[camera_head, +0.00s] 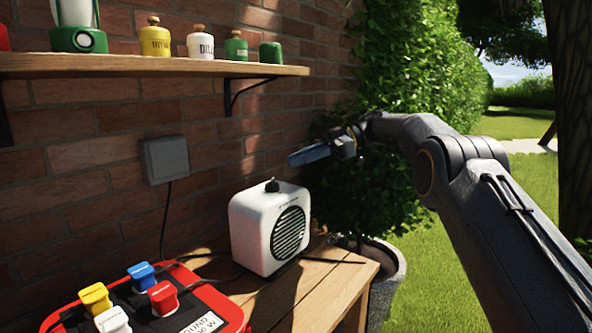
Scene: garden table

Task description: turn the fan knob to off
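A white fan (270,226) with a round dark grille on its front stands on the wooden garden table (318,290). A small dark knob (272,185) sits on top of the fan; its setting is too small to read. My gripper (296,159) is above and to the right of the knob in the picture, apart from the fan, with its bluish fingers pointing left. The fingers are seen side-on and overlap, so I cannot tell whether they are open or shut. Nothing shows held in them.
A red unit (215,305) with coloured plugs stands front left. Dark cables lie on the table. A shelf (150,66) with several jars hangs on the brick wall, above a grey wall box (165,160). A potted bush (385,285) stands behind the table's right end.

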